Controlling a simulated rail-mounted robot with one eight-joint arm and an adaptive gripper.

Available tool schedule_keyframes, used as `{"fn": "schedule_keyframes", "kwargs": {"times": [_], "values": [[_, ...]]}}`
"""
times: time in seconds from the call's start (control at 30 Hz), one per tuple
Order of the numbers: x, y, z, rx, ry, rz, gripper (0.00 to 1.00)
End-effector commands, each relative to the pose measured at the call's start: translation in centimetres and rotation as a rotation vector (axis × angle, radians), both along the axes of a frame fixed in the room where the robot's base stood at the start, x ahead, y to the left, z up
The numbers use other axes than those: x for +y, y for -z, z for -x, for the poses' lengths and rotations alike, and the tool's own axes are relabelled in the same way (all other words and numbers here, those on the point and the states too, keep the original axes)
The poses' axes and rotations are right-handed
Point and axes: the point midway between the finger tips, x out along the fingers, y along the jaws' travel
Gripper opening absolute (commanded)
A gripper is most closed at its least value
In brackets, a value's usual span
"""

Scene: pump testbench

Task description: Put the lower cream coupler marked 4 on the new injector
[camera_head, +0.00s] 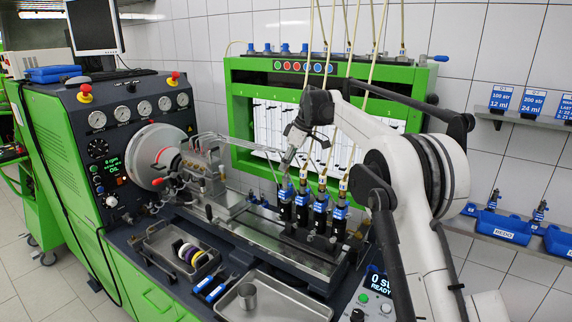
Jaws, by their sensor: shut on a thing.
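My gripper (287,163) points down from my wrist, just above the leftmost of several injectors. It is shut on the cream coupler, which is mostly hidden by the fingers; its mark 4 cannot be read. The injectors stand upright in a row in the dark holder, with black bodies and blue bands. The leftmost injector (285,204) is under my gripper. I cannot tell whether the coupler touches it. Cream hoses (330,60) hang from above, and some run down to the other injectors (320,211).
The green rack (240,105) stands behind the injectors. The pump (202,172) and its steel pipes are to the left. Wall shelves are at right.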

Motion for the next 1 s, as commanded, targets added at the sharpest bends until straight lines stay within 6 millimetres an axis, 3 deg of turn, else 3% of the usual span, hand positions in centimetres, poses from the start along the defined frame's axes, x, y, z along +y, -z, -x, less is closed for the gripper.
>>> {"fn": "schedule_keyframes", "kwargs": {"times": [0.3, 1.0], "values": [[-0.01, 0.93, -0.07, 0.016, 0.001, -0.006, 0.00], [-0.01, 0.88, -0.04, 0.015, 0.000, -0.005, 0.00]]}}
